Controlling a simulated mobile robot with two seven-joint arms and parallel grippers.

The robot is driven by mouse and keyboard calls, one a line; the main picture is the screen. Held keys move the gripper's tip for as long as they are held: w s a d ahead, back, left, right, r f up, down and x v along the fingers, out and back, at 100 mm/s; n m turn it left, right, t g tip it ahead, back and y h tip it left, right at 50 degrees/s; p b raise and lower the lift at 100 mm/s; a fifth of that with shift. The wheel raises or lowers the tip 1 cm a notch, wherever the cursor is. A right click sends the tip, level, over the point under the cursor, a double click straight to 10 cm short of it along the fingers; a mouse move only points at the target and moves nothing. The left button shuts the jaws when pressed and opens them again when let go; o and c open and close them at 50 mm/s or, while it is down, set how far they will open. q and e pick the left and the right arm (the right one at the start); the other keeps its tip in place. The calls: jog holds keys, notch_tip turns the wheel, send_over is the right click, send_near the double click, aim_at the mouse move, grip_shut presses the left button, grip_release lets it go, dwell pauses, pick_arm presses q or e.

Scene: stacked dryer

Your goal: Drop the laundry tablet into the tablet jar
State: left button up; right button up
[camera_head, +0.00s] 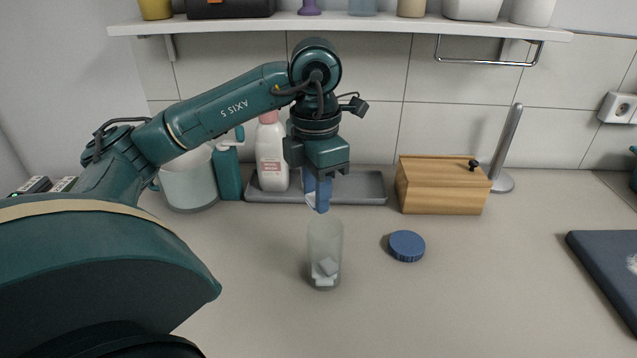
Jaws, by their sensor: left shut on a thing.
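The tablet jar (325,238) is a clear, open-topped glass standing upright on the counter, with several whitish tablets at its bottom. Its blue lid (406,246) lies on the counter to the right of it. My left gripper (318,199) points down above the jar's mouth, near its rim in the picture. It is shut on a small whitish laundry tablet (311,200), mostly hidden by the blue fingers. How far the tablet is from the rim in depth is hard to tell. My right gripper is not in view.
Behind stand a grey tray (365,188) with a white bottle (271,158), a wooden box (440,187) and a metal stand (506,150). A dark blue board (600,265) lies at right. A shelf (350,24) runs above. The counter's front middle is clear.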

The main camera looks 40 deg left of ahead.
pick_arm(q)
notch_tip(320, 180, down, 3)
jog(key=shift+r+b, duration=0.15)
jog(key=shift+b, duration=0.6)
jog(key=shift+f, duration=0.35)
jog(key=shift+f+b, duration=0.1)
jog(key=shift+b, duration=0.25)
jog(key=o, duration=1)
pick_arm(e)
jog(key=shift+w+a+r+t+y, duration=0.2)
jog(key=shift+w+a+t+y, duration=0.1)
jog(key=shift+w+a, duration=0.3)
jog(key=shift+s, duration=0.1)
